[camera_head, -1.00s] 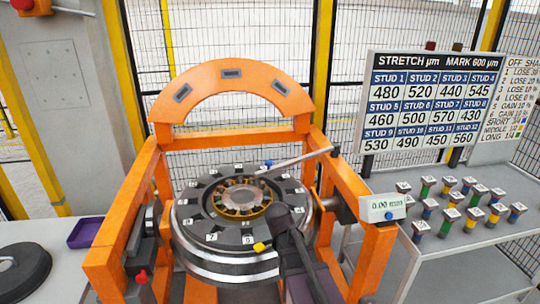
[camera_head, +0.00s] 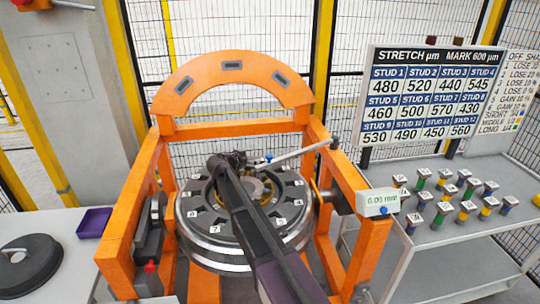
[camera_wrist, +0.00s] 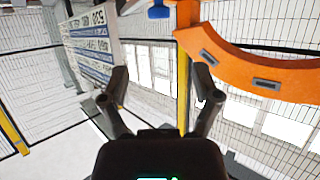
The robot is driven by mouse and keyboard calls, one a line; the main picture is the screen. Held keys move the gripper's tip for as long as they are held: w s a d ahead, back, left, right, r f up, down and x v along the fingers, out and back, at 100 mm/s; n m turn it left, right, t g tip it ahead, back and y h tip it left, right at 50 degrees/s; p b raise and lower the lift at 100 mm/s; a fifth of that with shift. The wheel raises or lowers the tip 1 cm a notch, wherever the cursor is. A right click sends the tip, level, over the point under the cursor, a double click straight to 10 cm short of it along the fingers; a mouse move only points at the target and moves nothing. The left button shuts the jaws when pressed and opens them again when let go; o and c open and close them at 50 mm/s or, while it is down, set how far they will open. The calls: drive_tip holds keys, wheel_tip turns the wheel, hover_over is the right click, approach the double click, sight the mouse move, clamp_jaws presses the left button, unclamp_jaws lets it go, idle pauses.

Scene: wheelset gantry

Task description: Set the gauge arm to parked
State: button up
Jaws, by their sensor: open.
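The gauge arm (camera_head: 302,152) is a slim grey bar. It runs from a dark pivot at the right post of the orange gantry, leftward over the wheel (camera_head: 222,252). A blue knob (camera_head: 268,159) is at its inner end. My gripper (camera_head: 228,160) is over the back of the wheel, left of the knob and apart from it; my arm hides the wheel's middle. In the wrist view my gripper (camera_wrist: 162,88) is open with nothing between its fingers. A blue piece (camera_wrist: 158,11) on a grey bar, apparently the gauge arm's knob, shows at the top edge.
The orange gantry frame (camera_head: 230,82) arches behind the wheel. A readout (camera_head: 379,203) showing 0.00 mm is on the right post. Several coloured studs (camera_head: 444,177) stand on the right table. A purple tray (camera_head: 93,222) and dark disc (camera_head: 25,262) lie at left.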

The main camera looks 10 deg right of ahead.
sight(269, 155)
idle(0.3)
drive_tip(key=b+x, duration=0.4)
drive_tip(key=x, duration=0.8)
drive_tip(key=shift+d+f+b, duration=0.1)
drive_tip(key=shift+f+b, duration=0.1)
drive_tip(key=shift+b, duration=0.2)
drive_tip(key=shift+x, duration=0.75)
drive_tip(key=shift+r, duration=0.1)
drive_tip(key=shift+d, duration=0.1)
clamp_jaws()
